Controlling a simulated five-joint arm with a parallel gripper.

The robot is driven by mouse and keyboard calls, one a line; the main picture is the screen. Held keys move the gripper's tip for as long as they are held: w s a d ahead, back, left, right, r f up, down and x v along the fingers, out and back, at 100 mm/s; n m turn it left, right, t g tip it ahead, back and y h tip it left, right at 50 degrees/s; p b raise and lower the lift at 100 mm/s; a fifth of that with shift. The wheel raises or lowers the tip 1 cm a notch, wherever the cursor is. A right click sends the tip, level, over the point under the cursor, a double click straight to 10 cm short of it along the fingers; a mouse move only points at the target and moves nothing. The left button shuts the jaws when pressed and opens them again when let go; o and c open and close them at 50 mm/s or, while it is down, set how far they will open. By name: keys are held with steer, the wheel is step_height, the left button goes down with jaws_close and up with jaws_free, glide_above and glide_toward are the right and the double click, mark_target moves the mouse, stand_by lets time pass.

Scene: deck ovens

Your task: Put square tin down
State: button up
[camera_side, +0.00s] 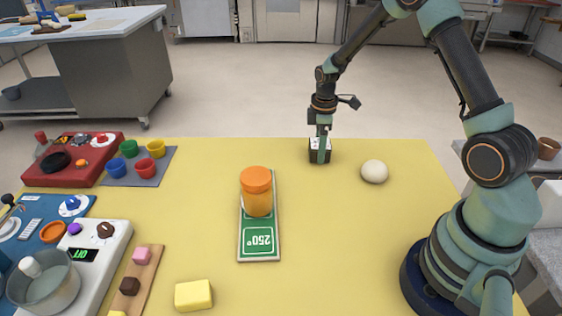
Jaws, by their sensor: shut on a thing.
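The square tin (313,156) is a small box with a dark top and pale lower sides, near the far edge of the yellow table at the right of centre. My gripper (321,148) reaches down to it from above and is shut on it. A teal finger covers part of the tin's near side. The tin looks upright. I cannot tell whether its underside touches the table or hangs just above it.
A white ball (374,171) lies right of the tin. A yellow block (193,295) lies in front. Cups, a scale and trays crowd the left. The table's right-centre is clear.

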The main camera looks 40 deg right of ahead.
steer(key=shift+f, duration=0.1)
steer(key=o, duration=1.5)
step_height(320, 180, up, 11)
steer(key=shift+r, duration=0.15)
steer(key=s+a+r+m+t, duration=0.25)
steer(key=s+a+r, duration=0.3)
steer(key=r, duration=0.45)
steer(key=shift+s+a+r+m+t, duration=0.5)
steer(key=shift+s+a+m, duration=0.7)
steer(key=shift+s, duration=0.25)
steer(key=shift+s+a+r+m+t, duration=0.5)
steer(key=shift+s+a+m, duration=0.45)
steer(key=shift+s+a, duration=0.5)
steer(key=shift+s+a+r+m+t, duration=0.5)
steer(key=shift+s+a+m, duration=0.65)
steer(key=shift+s, duration=0.35)
